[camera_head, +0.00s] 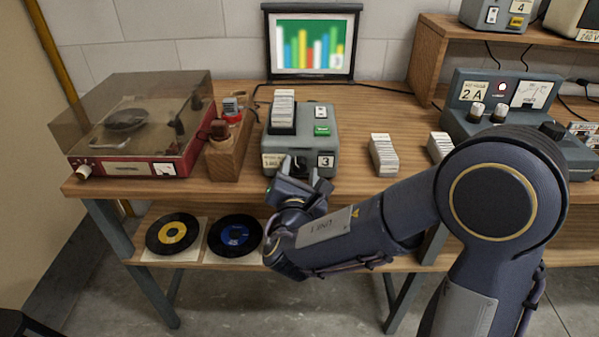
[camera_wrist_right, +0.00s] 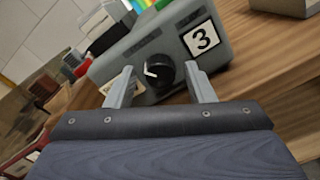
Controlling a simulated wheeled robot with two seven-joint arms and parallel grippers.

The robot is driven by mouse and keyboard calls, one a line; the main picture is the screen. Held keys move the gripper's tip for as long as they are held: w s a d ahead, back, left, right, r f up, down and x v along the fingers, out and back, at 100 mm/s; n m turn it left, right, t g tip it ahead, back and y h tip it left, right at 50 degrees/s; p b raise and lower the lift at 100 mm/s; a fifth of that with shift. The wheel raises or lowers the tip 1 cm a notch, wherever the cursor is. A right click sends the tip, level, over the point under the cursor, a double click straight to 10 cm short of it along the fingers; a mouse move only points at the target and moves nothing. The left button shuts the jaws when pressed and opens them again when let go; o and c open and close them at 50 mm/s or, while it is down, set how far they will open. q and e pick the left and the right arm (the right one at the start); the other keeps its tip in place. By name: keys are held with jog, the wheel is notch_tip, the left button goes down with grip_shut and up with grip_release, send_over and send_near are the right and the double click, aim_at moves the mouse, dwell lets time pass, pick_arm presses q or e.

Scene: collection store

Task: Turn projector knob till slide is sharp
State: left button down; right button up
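The grey-green slide projector (camera_head: 320,140), marked 3, stands on the wooden bench with a tray of slides (camera_head: 283,105) on top. Its black knob (camera_wrist_right: 158,71) with a white pointer is on the front face in the right wrist view. My right gripper (camera_wrist_right: 163,82) is open, with one finger on each side of the knob; I cannot tell whether they touch it. In the head view my right gripper (camera_head: 303,180) is at the projector's front and mostly hides the knob. The screen (camera_head: 311,45) behind shows coloured bars that look slightly soft. My left gripper is out of view.
A record player (camera_head: 130,125) with a tinted lid and a wooden box (camera_head: 228,150) stand left of the projector. Slide stacks (camera_head: 384,155) and a grey meter unit (camera_head: 500,100) stand to the right. Records (camera_head: 173,233) lie on the lower shelf.

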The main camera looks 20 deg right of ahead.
jog(key=v, duration=0.7)
jog(key=shift+s+a, duration=0.15)
jog(key=shift+s, duration=0.25)
